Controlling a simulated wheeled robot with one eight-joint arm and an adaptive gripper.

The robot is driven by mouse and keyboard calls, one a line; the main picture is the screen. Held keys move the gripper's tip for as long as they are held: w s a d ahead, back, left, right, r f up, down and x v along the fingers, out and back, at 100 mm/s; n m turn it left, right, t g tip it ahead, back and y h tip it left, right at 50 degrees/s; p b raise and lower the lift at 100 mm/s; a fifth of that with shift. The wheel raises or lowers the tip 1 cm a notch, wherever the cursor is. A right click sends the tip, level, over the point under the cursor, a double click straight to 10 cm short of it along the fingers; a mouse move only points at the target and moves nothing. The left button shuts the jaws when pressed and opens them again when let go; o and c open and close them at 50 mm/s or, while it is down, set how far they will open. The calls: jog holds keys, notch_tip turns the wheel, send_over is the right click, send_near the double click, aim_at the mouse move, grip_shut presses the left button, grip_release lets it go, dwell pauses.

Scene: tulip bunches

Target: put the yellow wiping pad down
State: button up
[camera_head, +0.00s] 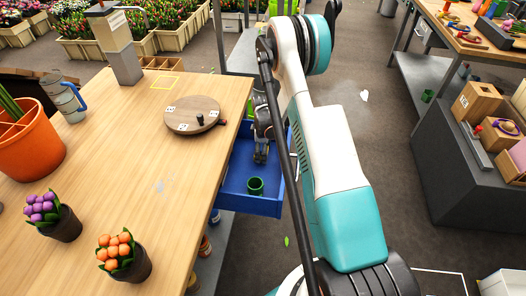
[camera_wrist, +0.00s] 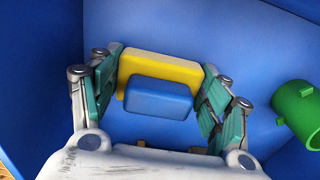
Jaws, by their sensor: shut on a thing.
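The yellow wiping pad (camera_wrist: 158,68) is between the fingers of my gripper (camera_wrist: 160,95) in the wrist view. It has a yellow slab and a smaller blue block on its near face. The fingers are shut on its two sides. In the head view my gripper (camera_head: 261,153) is low over the blue drawer (camera_head: 233,197) at the right side of the wooden table; the pad cannot be made out there. Whether the pad touches the drawer floor, I cannot tell.
On the table (camera_head: 120,150) are a round wooden board (camera_head: 190,112), a yellow square outline (camera_head: 165,83), an orange pot (camera_head: 32,145) and two tulip bunches.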

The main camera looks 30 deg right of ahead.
jog(key=shift+f, duration=0.15)
jog(key=o, duration=1.2)
notch_tip(320, 180, up, 12)
jog(key=p, duration=0.4)
jog(key=shift+r, duration=0.2)
